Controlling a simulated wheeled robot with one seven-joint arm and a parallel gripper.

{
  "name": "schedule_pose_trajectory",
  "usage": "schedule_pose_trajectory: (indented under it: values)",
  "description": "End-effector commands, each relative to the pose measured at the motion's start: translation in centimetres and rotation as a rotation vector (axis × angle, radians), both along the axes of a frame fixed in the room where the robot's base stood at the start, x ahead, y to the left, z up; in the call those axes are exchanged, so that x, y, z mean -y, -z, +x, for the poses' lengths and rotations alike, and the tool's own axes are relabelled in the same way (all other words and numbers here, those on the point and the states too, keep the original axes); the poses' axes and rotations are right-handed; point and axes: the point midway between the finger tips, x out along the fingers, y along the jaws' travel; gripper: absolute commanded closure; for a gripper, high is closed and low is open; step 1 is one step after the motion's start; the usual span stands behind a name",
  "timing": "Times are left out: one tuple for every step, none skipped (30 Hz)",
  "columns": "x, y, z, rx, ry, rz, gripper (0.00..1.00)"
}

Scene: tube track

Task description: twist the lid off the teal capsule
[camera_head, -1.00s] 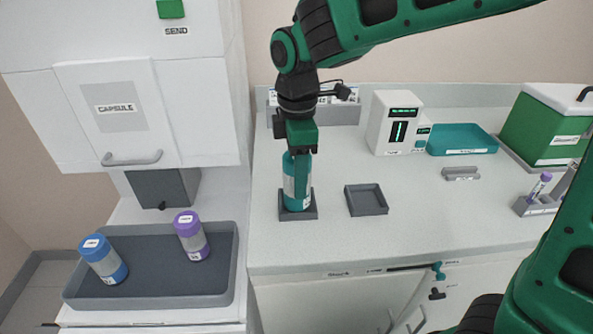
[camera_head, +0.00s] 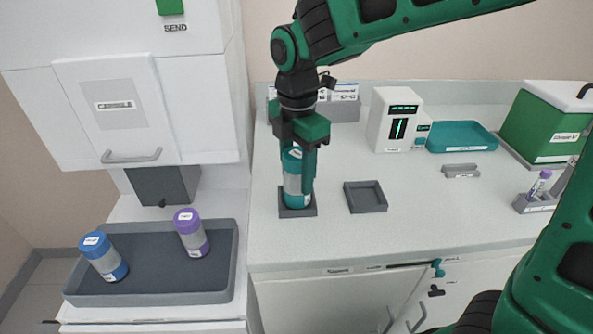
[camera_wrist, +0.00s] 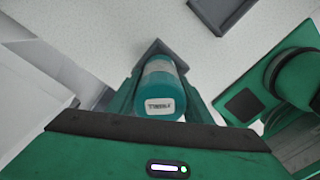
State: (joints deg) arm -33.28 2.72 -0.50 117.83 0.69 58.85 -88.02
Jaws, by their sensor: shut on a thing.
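The teal capsule (camera_head: 296,183) stands upright in a small square grey holder (camera_head: 297,211) on the counter. It has a teal top, a pale grey middle band and a teal lower part. My gripper (camera_head: 299,158) is above it, pointing down, with its fingers shut on the lid at the capsule's top. In the wrist view the labelled lid (camera_wrist: 160,104) sits between the two fingers. The lid still rests on the capsule; I cannot tell whether it is loose.
An empty square grey tray (camera_head: 366,197) lies right of the holder. A white device (camera_head: 394,120), a teal tray (camera_head: 462,136) and a green box (camera_head: 545,125) stand behind. Left, a grey tray (camera_head: 150,298) holds a blue capsule (camera_head: 104,256) and a purple capsule (camera_head: 191,233).

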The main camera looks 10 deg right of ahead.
Motion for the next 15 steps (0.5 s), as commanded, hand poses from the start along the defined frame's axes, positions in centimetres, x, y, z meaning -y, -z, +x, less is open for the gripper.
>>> schedule_pose_trajectory:
  values:
    - [-0.06,0.02,0.03,0.001,-0.045,0.001,0.85]
    - [-0.07,0.02,0.04,0.001,-0.074,0.001,0.85]
    - [-0.07,0.02,0.04,0.001,-0.115,0.001,0.85]
    - [-0.06,0.02,0.05,0.001,-0.144,0.001,0.85]
    - [-0.07,0.03,0.05,0.001,-0.174,0.001,0.85]
    - [-0.06,0.03,0.06,0.001,-0.214,0.001,0.85]
    - [-0.06,0.03,0.06,0.001,-0.244,0.001,0.85]
    - [-0.06,0.03,0.06,0.001,-0.236,0.001,0.85]
    - [-0.07,0.0,0.05,0.001,-0.234,0.001,0.85]
    - [-0.07,-0.06,0.06,0.002,-0.234,0.001,0.85]
    - [-0.07,-0.16,0.06,0.002,-0.233,0.001,0.85]
    - [-0.07,-0.35,0.09,0.003,-0.232,0.002,0.85]
    - [-0.08,-0.52,0.09,0.003,-0.232,0.002,0.85]
    - [-0.06,-0.7,0.09,0.003,-0.232,0.002,0.85]
    - [-0.06,-0.94,0.08,0.002,-0.231,0.001,0.85]
